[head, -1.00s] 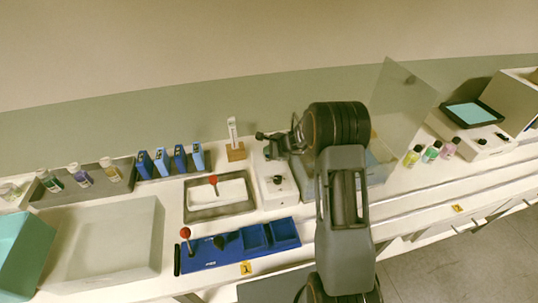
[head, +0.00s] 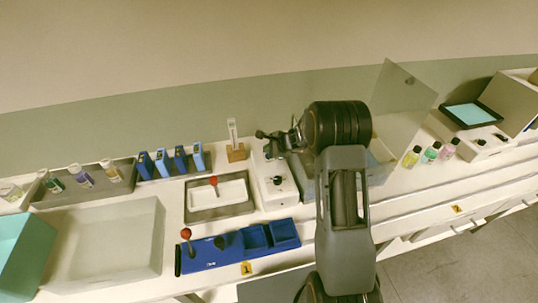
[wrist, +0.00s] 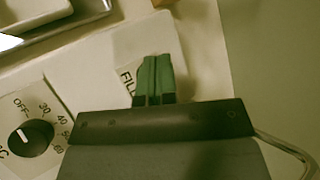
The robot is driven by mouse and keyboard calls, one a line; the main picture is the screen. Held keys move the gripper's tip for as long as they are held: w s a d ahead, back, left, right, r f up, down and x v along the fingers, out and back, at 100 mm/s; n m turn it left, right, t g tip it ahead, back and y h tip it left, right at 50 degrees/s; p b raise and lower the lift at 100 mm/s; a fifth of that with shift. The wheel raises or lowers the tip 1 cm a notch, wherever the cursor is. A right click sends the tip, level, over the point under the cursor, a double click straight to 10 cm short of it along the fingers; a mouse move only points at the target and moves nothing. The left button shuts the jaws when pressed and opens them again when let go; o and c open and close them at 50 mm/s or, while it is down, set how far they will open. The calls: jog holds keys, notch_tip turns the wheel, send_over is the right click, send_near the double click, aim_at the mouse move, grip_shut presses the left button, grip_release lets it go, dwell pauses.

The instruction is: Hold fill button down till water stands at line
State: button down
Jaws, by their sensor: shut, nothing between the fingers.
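The white control box (head: 274,188) stands right of the grey tray, with a dark knob on its top. In the wrist view its dial (wrist: 30,138) shows, marked OFF and with numbers, and a FILL label (wrist: 128,80) lies beside my fingers. My gripper (head: 262,135) is shut and empty over the back end of the box. Its green fingertips (wrist: 152,62) are together just right of the FILL label. The fill button is hidden, so I cannot tell whether they touch it. The clear-walled bath (head: 380,165) is mostly behind my arm; its water and line cannot be made out.
A clear panel (head: 402,105) stands up at the bath. A gauge on a wooden block (head: 236,153) stands just left of my gripper. Blue packs (head: 162,162), a grey tray (head: 193,213) and a blue holder (head: 205,258) lie left. Small bottles (head: 431,153) stand right.

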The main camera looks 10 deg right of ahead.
jog(key=shift+r, duration=0.2)
jog(key=shift+r+p, duration=1.65)
jog(key=shift+r, duration=0.9)
jog(key=s+n, duration=0.1)
jog(key=s+f+g, duration=0.1)
jog(key=s+f+n, duration=0.1)
jog(key=shift+s+a+n+g, duration=0.2)
jog(key=shift+a+n+g, duration=0.1)
jog(key=shift+a, duration=0.1)
jog(key=s+r+n+h, duration=0.3)
jog(key=s+r+n, duration=0.5)
jog(key=s, duration=0.6)
jog(key=s+d+r+n+h, duration=0.1)
jog(key=s+r+n+h, duration=0.2)
jog(key=s+r+n, duration=0.5)
jog(key=s+r, duration=0.4)
jog(key=s, duration=0.2)
